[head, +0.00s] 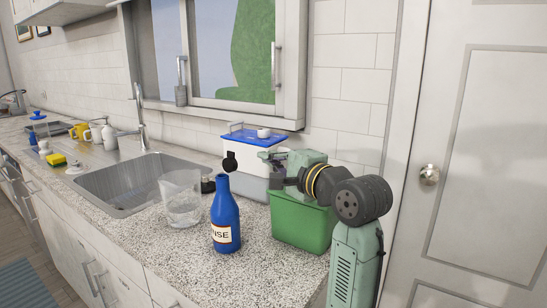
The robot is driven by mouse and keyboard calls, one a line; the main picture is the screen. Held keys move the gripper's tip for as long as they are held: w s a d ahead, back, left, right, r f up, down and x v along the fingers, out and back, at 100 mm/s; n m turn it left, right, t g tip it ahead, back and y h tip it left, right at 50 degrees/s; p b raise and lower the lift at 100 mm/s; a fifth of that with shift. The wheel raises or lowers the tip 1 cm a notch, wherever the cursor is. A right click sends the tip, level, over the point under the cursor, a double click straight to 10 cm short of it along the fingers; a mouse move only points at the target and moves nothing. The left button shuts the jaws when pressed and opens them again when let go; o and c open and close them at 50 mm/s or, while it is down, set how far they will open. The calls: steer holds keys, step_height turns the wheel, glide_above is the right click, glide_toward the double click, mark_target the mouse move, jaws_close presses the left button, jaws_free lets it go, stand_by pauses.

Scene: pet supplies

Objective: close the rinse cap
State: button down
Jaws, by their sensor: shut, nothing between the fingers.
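A blue bottle (226,220) with a white label ending in "NSE" stands upright on the speckled counter, right of the sink. A round black cap (230,161) shows just above the bottle's mouth, raised at its upper right and appearing open; the hinge is too small to make out. My gripper (265,156) is to the right of the cap, at about its height in the picture, with its fingers pointing left. It is shut and empty. A small gap shows between the fingertips and the cap.
A clear pitcher (182,200) stands close left of the bottle, by the sink (125,187). A green bin (299,222) sits under my arm. A white container with a blue lid (256,138) stands behind my gripper. The counter in front of the bottle is clear.

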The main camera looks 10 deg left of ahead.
mark_target(230, 162)
steer(key=a+p, duration=0.2)
steer(key=a, duration=0.3)
steer(key=shift+a+r, duration=0.1)
steer(key=shift+a, duration=0.25)
